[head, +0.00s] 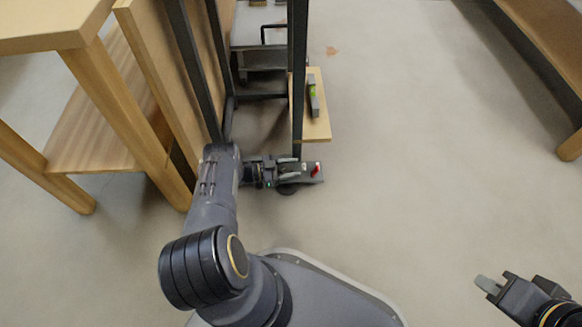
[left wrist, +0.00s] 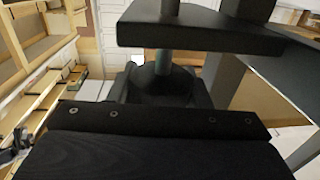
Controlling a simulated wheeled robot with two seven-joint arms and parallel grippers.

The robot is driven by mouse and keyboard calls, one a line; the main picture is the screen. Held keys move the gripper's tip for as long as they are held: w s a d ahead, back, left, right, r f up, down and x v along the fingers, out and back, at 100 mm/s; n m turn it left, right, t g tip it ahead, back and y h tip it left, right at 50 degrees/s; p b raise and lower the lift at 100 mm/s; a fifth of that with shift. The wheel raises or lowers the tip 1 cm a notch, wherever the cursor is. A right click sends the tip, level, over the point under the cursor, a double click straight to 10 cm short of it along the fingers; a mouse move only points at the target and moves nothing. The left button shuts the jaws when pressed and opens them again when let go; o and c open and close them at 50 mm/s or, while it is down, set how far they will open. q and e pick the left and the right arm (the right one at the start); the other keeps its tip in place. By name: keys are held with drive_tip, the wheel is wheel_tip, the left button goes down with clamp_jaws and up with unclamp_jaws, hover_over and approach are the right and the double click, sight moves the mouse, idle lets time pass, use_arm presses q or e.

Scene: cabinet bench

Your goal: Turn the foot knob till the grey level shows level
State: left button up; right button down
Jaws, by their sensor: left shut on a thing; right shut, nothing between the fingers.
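The grey level (head: 317,106) lies on a light wooden board beside the dark frame, with a bright green vial. The bubble's position is too small to tell. My left gripper (head: 303,172) is low at the foot of the frame's near post, shut on the foot knob (head: 288,189), which it mostly hides. In the left wrist view the dark round knob (left wrist: 160,80) sits between my fingers, under a threaded stem and a dark plate. My right gripper (head: 488,284) is shut and empty, at the lower right, away from everything.
The light wooden board (head: 316,130) juts out just beyond my left gripper. The dark metal frame (head: 299,60) rises next to it. A wooden bench (head: 75,40) stands at the left, another wooden piece (head: 545,45) at the upper right. The floor between is clear.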

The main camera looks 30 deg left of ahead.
use_arm(q)
drive_tip(key=shift+s+m+g+h, duration=0.1)
drive_tip(key=shift+m+g+h, duration=0.2)
drive_tip(key=shift+m+g, duration=0.15)
drive_tip(key=o, duration=1)
drive_tip(key=shift+r, duration=0.1)
